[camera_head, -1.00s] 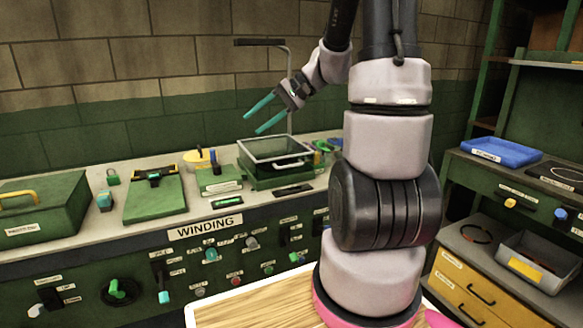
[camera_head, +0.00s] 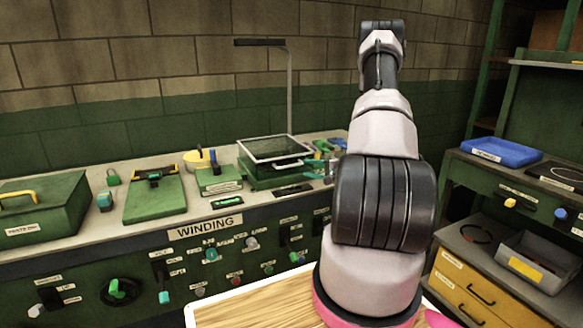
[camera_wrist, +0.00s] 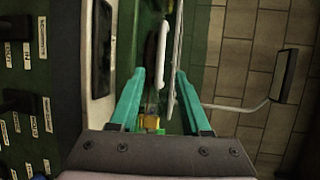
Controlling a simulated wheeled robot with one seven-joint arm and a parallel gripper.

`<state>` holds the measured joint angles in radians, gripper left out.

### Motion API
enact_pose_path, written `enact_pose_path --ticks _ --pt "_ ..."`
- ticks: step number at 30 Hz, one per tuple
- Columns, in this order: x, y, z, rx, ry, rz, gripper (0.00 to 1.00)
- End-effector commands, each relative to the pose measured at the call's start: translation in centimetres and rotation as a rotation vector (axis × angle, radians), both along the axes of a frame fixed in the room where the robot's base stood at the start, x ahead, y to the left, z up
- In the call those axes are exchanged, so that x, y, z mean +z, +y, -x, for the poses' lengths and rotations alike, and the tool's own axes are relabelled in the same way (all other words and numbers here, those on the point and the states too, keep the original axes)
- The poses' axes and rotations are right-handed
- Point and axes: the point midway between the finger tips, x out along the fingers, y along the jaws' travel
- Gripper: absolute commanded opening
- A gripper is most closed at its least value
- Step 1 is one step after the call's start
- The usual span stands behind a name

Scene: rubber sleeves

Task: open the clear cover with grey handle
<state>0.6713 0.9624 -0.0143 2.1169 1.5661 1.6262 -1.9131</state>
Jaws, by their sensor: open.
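The clear cover (camera_head: 275,148) with a pale metal frame lies shut over a green box (camera_head: 262,183) on the bench. Its grey handle (camera_head: 291,164) is a short bar on the front edge. In the wrist view the handle (camera_wrist: 163,55) runs lengthwise ahead of my fingers, next to the cover's edge (camera_wrist: 177,60). My gripper (camera_wrist: 160,77) is open, with teal fingers on either side of the handle's near end in the picture. I cannot tell whether it touches. In the head view my teal fingers show at the box's right end, partly hidden by my arm.
A thin post with a dark bar (camera_head: 260,42) rises behind the box; it also shows in the wrist view (camera_wrist: 284,75). A green tray (camera_head: 216,180) and clamp board (camera_head: 154,196) stand left. A control panel labelled WINDING (camera_head: 205,228) fronts the bench.

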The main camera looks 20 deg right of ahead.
Motion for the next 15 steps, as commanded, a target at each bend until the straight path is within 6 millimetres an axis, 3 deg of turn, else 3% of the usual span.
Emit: enact_pose_path --ticks 9,15 --pt "-1.1 2.5 -5.4 0.005 0.000 0.000 0.47" --pt "-1.6 3.4 -7.7 0.005 0.000 -0.001 0.47"
